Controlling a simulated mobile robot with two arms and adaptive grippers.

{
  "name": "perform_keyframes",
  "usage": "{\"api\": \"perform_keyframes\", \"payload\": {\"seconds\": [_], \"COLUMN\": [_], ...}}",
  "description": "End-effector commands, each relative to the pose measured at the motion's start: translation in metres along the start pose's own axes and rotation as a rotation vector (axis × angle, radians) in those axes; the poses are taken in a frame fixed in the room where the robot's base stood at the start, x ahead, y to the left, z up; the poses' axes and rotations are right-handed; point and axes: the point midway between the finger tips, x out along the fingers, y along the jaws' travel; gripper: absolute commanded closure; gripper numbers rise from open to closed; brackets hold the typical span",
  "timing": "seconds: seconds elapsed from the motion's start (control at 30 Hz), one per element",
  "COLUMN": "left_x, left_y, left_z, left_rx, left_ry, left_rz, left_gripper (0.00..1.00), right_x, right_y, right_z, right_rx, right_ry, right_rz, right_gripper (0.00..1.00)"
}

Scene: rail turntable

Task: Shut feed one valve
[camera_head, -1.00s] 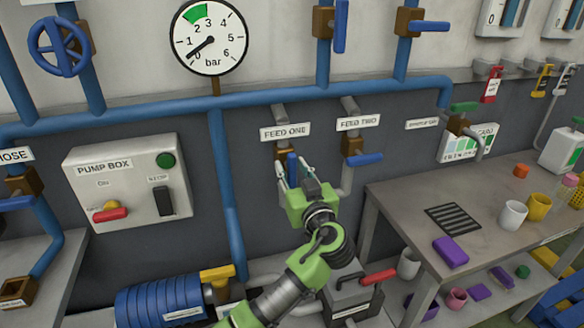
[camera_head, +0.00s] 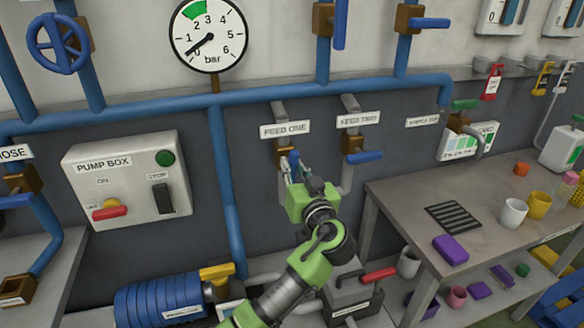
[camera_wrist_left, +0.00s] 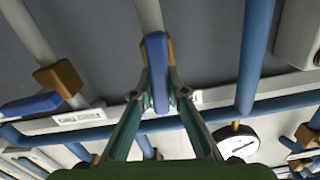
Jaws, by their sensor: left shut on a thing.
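The feed one valve has a brown body (camera_head: 282,157) on a grey pipe below the "FEED ONE" label (camera_head: 285,130). Its blue lever (camera_head: 294,158) points down with a slight lean to the right and is partly hidden by my gripper. My left gripper (camera_head: 292,172) is shut on this lever from below. In the left wrist view the blue lever (camera_wrist_left: 157,70) stands between the two fingertips of the gripper (camera_wrist_left: 158,98). My right gripper is not in view.
The feed two valve (camera_head: 364,157) is close on the right, its blue lever crosswise to its pipe. A blue vertical pipe (camera_head: 225,190) and the pump box (camera_head: 127,180) are on the left. A workbench (camera_head: 400,205) with cups stands right. The gauge (camera_head: 208,36) reads near zero.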

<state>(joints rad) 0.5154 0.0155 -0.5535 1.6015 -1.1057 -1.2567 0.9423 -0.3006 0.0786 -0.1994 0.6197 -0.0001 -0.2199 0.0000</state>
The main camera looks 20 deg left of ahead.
Motion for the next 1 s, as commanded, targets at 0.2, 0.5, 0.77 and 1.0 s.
{"api": "perform_keyframes", "payload": {"seconds": [0.2, 0.5, 0.77, 1.0], "left_x": [0.000, 0.000, 0.000, 0.000], "left_y": [0.002, 0.005, 0.007, 0.009], "left_z": [0.001, 0.001, 0.001, 0.003], "left_rx": [0.186, 0.474, 0.721, 0.949], "left_ry": [-0.001, -0.001, 0.000, -0.002], "left_rz": [0.000, 0.001, 0.001, 0.002], "left_gripper": [1.00, 1.00, 1.00, 1.00], "right_x": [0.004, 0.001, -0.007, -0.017], "right_y": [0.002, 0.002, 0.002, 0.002], "right_z": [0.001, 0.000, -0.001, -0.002], "right_rx": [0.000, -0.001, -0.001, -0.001], "right_ry": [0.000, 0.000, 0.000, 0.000], "right_rz": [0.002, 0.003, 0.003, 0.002], "right_gripper": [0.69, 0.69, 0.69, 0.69]}}
